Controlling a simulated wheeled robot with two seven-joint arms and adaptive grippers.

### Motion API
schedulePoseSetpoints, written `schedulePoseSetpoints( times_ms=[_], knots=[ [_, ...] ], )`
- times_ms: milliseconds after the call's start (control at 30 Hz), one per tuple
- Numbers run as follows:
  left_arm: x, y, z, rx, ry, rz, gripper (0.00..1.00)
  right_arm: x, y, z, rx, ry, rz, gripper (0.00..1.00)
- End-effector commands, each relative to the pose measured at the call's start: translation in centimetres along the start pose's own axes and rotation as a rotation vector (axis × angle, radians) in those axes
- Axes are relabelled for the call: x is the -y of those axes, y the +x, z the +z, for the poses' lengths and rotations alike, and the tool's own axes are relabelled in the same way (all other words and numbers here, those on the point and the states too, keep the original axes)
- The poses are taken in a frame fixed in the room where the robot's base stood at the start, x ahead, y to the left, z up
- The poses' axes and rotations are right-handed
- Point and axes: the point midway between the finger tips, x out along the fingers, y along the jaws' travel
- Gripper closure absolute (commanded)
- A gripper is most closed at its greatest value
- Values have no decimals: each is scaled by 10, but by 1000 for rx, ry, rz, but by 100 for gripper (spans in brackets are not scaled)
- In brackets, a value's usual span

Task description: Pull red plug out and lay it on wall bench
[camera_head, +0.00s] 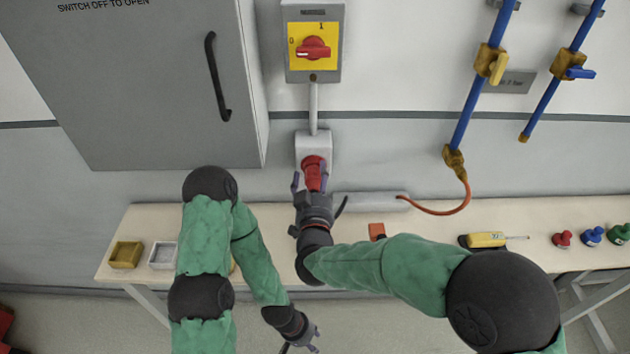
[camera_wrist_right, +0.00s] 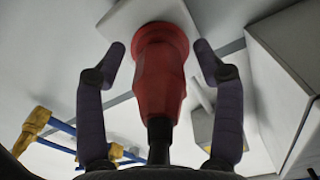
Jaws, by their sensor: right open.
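The red plug (camera_head: 314,172) sits in the white socket box (camera_head: 314,145) on the wall, below the switch. It also shows in the right wrist view (camera_wrist_right: 160,80), with its round flange against the box and a dark stem at its near end. My right gripper (camera_head: 312,182) is open, with one finger on each side of the plug; the right wrist view (camera_wrist_right: 160,62) shows gaps on both sides. My left gripper (camera_head: 302,345) hangs low in front of the bench, and its finger opening is unclear. The wall bench (camera_head: 340,232) runs below the socket.
A yellow tray (camera_head: 125,255) and a white tray (camera_head: 162,255) stand on the bench at left. A grey cabinet (camera_head: 140,90) juts out upper left.

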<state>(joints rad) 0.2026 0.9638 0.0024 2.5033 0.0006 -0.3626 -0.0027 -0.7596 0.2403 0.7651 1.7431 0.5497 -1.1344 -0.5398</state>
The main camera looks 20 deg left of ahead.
Motion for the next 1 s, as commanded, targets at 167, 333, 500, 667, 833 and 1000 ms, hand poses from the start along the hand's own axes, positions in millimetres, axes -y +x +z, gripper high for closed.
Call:
schedulePoseSetpoints(
  times_ms=[167, 333, 500, 667, 833, 1000],
  knots=[
    [0, 1, 0, 0, 0, 0, 60, 0, 0, 0, 0, 0, 0, 31],
    [0, 1, 0, 0, 0, 0, 60, 0, 0, 0, 0, 0, 0, 31],
    [0, 1, 0, 0, 0, 0, 60, 0, 0, 0, 0, 0, 0, 62],
    [0, 1, 0, 0, 0, 0, 60, 0, 0, 0, 0, 0, 0, 100],
    [0, 1, 0, 0, 0, 0, 60, 0, -1, 0, -1, 1, 1, 100],
    [0, 0, 0, 0, 0, 0, 60, 0, -7, 0, 0, 0, 0, 100]
  ],
)
